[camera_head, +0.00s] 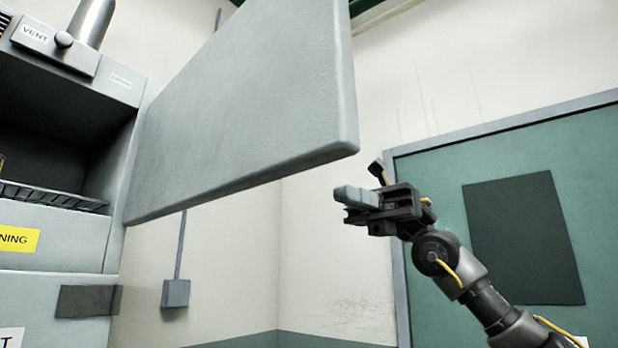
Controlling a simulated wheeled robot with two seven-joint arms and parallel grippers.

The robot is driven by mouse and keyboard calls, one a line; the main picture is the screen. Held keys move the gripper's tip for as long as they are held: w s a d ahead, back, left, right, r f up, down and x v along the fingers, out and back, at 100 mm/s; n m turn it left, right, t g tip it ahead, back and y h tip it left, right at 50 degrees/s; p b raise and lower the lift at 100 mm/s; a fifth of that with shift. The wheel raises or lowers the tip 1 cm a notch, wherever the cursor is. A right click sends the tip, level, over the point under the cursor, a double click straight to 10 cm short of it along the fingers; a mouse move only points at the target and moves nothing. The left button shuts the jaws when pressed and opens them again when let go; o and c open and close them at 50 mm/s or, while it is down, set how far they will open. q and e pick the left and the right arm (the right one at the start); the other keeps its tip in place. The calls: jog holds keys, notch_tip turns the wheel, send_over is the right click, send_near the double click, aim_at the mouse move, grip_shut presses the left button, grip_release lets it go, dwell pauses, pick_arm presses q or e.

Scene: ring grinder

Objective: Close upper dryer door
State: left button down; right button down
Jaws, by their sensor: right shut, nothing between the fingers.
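The upper dryer door (240,105) is a thick grey panel. It stands wide open, hinged at the right side of the dryer (115,160) and reaching out to the right. The dryer's upper chamber is open at the left, with a wire rack (55,197) inside. My right gripper (358,199) is shut and empty. In the picture it is below and to the right of the door's free lower corner, with a visible gap between them. My left gripper is not in view.
A yellow warning label (18,238) and a dark latch plate (88,301) are on the dryer front below the chamber. A grey wall box (175,293) hangs behind. A green door (590,190) with a dark panel is behind my right arm.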

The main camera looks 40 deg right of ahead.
jog(key=p+x, duration=0.1)
jog(key=x, duration=0.8)
jog(key=shift+p, duration=0.3)
